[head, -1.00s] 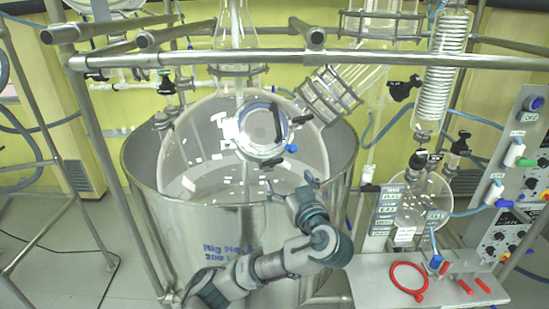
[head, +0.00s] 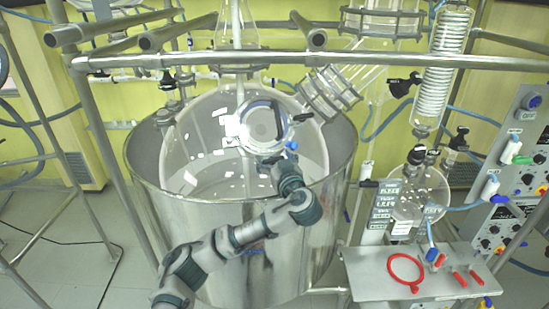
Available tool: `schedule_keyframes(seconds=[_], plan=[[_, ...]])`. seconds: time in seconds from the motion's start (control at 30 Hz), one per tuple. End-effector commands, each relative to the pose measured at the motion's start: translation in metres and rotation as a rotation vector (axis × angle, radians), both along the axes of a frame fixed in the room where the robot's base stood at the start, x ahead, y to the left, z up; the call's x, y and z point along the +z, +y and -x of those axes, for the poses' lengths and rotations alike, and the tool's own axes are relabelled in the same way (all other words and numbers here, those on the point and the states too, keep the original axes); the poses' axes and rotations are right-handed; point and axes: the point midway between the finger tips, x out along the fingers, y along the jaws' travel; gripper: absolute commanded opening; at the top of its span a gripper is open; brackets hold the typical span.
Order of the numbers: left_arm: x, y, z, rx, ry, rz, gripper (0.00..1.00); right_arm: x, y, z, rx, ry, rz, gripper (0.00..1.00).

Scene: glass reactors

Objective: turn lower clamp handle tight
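The round glass port (head: 263,127) with its metal clamp ring is on the front of the large glass vessel (head: 195,150). A small blue-tipped handle (head: 292,146) is at the lower right of the ring. My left gripper (head: 278,160) is just below the ring, with its fingers up against the ring's lower edge and beside the blue tip. The fingers are small and partly lost against the ring, so I cannot tell if they are open, shut or touching the handle. My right gripper is not in view.
The vessel sits in a steel tub (head: 160,205) whose front rim lies under my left arm. A metal rail (head: 400,58) crosses above. At right are a steel shelf (head: 365,283) with a red ring (head: 391,272), a small flask (head: 435,185) and a control panel (head: 525,135).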

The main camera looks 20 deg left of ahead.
Motion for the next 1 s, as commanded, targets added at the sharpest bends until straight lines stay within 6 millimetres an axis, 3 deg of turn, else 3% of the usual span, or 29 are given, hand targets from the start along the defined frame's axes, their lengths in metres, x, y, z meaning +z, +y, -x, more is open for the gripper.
schedule_keyframes(seconds=[0.03, 0.13, 0.17, 0.57, 0.8, 1.0], plan=[[0.0, 0.0, 0.0, 0.0, 0.0, 0.0, 0.61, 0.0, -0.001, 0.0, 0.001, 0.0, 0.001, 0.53], [0.0, 0.0, 0.0, -0.001, 0.001, 0.001, 0.36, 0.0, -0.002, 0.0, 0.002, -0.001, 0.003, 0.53], [0.0, 0.0, 0.0, -0.001, 0.001, 0.001, 0.34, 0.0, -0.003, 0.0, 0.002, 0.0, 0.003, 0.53], [-0.005, -0.001, -0.001, -0.036, 0.025, -0.033, 0.34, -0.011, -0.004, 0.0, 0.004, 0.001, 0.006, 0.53], [-0.007, -0.002, -0.002, -0.136, 0.087, -0.131, 0.33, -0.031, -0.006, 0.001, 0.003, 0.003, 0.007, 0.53], [-0.002, -0.002, -0.002, -0.255, 0.158, -0.252, 0.34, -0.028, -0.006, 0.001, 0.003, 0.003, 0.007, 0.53]])
